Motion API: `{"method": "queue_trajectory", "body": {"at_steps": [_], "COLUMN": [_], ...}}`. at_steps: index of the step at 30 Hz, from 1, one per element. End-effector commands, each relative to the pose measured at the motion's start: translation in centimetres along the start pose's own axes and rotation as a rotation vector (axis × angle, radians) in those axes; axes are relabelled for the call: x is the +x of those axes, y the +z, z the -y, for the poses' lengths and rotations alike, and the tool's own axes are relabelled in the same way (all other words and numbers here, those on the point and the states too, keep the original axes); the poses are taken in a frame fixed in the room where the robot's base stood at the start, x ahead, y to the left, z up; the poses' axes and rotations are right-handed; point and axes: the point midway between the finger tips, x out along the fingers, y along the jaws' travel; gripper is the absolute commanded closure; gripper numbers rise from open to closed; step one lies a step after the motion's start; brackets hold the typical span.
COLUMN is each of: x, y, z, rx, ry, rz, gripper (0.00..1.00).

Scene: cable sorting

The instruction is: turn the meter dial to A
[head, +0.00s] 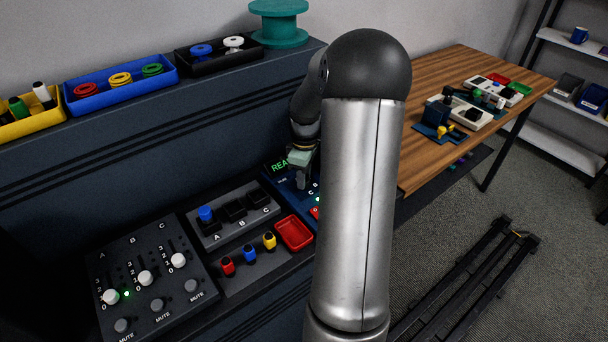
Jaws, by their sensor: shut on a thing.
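The meter (281,184) is a dark blue panel at the centre, with a lit green display reading "REA" before it is cut off. A letter C and a small green light show near its right side. My gripper (303,183) is down at the meter's face, fingers shut on what appears to be the dial. The dial itself is hidden by the fingers, so its pointing direction cannot be told. My large silver arm link covers the right part of the meter.
Left of the meter are a slider panel (150,290), a block with A, B, C slots (225,228), coloured plugs (249,253) and a red tray (294,233). Bins of cables (120,88) line the shelf behind. A wooden table (440,90) with devices stands right.

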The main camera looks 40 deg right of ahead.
Motion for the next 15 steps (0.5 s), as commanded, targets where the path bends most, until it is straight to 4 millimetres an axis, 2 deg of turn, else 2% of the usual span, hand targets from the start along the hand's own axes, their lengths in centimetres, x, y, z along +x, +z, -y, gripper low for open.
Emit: {"method": "queue_trajectory", "body": {"at_steps": [8,15], "x": [0.00,0.02], "y": [-0.02,0.00], "z": [0.01,0.01], "rx": [0.098,0.290], "ry": [0.001,0.001], "rz": [-0.003,-0.011], "gripper": [0.91,0.91]}}
